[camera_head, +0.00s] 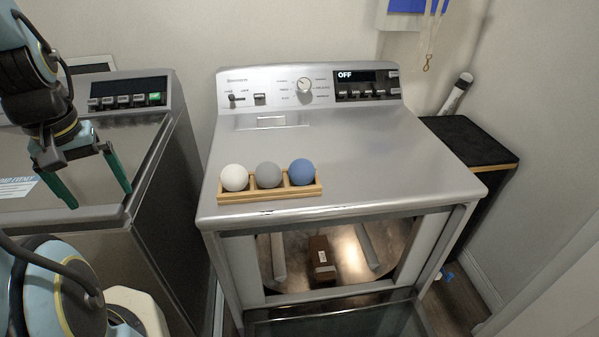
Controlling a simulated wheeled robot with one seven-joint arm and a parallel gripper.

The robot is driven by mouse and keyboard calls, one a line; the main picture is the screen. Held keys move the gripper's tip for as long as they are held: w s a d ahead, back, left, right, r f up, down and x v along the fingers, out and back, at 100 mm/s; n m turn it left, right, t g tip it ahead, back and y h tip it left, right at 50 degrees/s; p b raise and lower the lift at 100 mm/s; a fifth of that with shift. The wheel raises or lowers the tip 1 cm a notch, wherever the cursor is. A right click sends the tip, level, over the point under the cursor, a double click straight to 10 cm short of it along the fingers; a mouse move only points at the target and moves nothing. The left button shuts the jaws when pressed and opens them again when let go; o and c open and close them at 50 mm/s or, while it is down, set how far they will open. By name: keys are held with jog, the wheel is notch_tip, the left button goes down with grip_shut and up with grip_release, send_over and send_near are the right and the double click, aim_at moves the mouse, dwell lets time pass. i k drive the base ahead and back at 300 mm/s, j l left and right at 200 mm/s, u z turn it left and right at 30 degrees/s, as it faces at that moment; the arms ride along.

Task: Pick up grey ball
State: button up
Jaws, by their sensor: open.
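The grey ball (268,175) sits in the middle of a small wooden rack (270,195) on the washer's top. A white ball (234,178) is on its left and a blue ball (301,172) on its right. My gripper (97,193) hangs over the left machine, well to the left of the rack. Its two dark green fingers are spread apart with nothing between them.
The silver washer (400,160) has a control panel with an OFF display (362,76) at its back. Its front is open, with a brown box (321,258) inside. A second machine (150,140) stands to the left across a narrow gap. A black-topped stand (468,140) is at right.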

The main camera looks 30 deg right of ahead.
aim_at(268, 174)
jog(key=k+l+u, duration=0.1)
jog(key=k+u, duration=0.2)
jog(key=k, duration=0.4)
jog(key=k+u, duration=0.3)
jog(key=k, duration=0.35)
